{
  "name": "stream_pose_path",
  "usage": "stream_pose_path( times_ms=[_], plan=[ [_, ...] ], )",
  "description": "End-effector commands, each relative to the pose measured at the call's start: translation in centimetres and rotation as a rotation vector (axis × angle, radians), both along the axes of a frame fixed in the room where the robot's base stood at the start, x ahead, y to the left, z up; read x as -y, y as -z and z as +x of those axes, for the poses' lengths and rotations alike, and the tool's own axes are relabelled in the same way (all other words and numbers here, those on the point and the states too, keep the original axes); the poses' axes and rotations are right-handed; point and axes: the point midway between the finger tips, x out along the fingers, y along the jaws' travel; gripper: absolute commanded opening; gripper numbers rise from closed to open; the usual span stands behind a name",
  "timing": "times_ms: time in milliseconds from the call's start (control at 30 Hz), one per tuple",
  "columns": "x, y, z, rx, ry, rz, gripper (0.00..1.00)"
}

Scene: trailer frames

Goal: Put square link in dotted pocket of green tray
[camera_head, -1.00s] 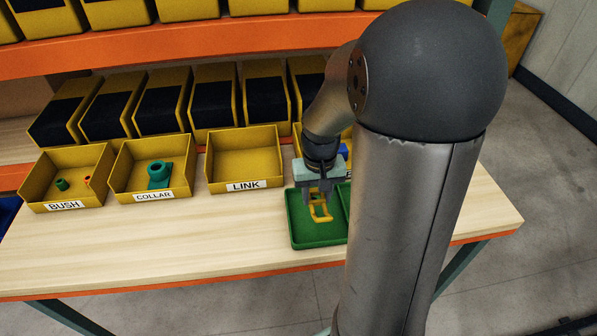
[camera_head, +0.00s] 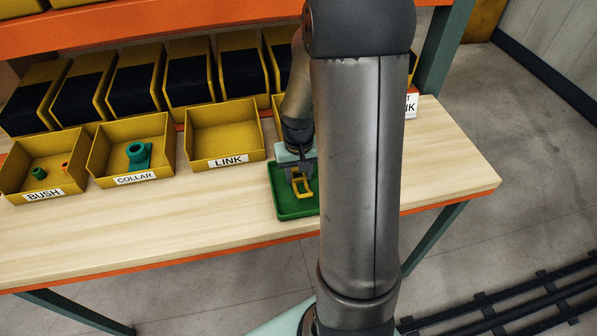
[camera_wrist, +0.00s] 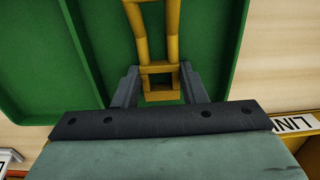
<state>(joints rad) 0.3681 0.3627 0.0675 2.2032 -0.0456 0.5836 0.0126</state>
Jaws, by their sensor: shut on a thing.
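The square link is a yellow open frame (camera_head: 303,189); it also shows in the wrist view (camera_wrist: 160,68). My gripper (camera_head: 298,177) is shut on one end of it, with a grey finger on each side in the wrist view (camera_wrist: 152,86). The link is over the left part of the green tray (camera_head: 297,212), which fills much of the wrist view (camera_wrist: 100,50). I cannot tell whether the link touches the tray floor. My arm hides the tray's right part, and no dotted marking shows in either view.
Yellow bins marked BUSH (camera_head: 42,180), COLLAR (camera_head: 131,152) and LINK (camera_head: 223,135) stand left of the tray. The LINK bin looks empty. The COLLAR bin holds a green collar (camera_head: 137,156). Bare tabletop (camera_head: 150,232) lies in front of the bins.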

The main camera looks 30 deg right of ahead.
Motion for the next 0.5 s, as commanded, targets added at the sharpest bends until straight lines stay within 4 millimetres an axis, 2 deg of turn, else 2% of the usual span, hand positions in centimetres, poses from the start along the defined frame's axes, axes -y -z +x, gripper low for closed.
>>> stream_pose_path(
  times_ms=[33,100,367,500],
  plan=[
    [0.0,0.1,0.0,0.0,0.0,0.0,0.46],
    [0.0,0.0,0.0,0.0,0.0,0.0,0.6],
    [0.0,-0.1,0.0,0.0,0.0,0.0,0.6],
    [0.0,-1.0,0.1,0.003,0.0,-0.001,0.6]
  ],
)
